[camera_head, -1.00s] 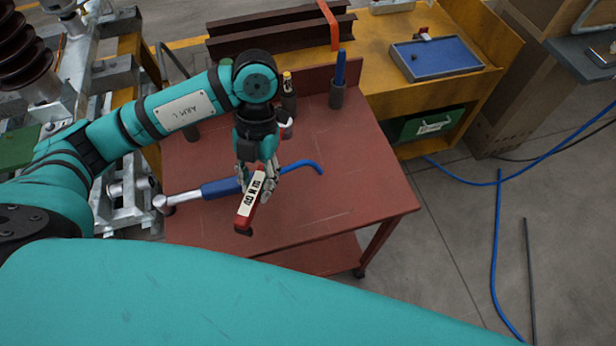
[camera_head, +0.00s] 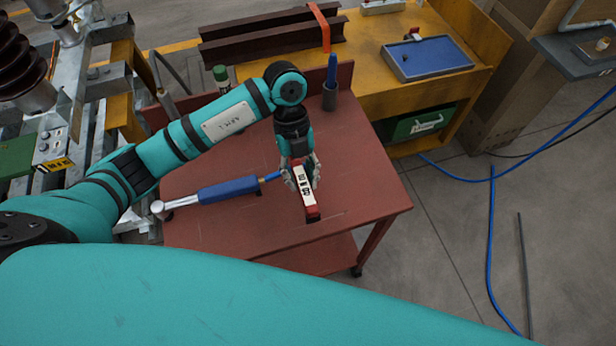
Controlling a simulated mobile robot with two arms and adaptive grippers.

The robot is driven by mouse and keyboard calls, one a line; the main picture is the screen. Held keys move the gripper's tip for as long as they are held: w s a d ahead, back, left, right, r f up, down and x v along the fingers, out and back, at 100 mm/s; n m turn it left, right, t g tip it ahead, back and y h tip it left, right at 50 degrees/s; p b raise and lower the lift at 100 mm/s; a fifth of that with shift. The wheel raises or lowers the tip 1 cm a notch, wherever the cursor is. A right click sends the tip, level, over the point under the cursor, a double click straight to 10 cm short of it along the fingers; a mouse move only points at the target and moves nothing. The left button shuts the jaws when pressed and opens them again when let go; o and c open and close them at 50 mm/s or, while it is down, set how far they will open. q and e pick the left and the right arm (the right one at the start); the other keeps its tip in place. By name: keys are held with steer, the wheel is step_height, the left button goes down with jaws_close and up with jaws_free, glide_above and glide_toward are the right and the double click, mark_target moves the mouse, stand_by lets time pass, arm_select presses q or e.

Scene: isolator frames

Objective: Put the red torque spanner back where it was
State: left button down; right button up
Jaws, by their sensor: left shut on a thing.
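The red torque spanner (camera_head: 309,204), with a white printed label, is in my left gripper (camera_head: 302,182), whose fingers are shut around it. It points toward the table's front edge, over the right half of the red table (camera_head: 375,190). I cannot tell whether it touches the top. Faint pale lines show on the table beside its near end. My right gripper is not in view.
A blue-handled ratchet tool (camera_head: 228,189) lies left of my gripper. A green-capped bottle (camera_head: 221,77) stands behind my arm. The table's right side is clear.

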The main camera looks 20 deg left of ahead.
arm_select(q)
steer(key=shift+w+d, duration=0.6)
steer(key=shift+d, duration=0.05)
steer(key=shift+f+p, duration=0.45)
steer(key=shift+f, duration=1.4)
steer(key=c, duration=1.1)
jaws_free()
steer(key=shift+o, duration=0.2)
steer(key=b+v, duration=0.2)
steer(key=v, duration=1)
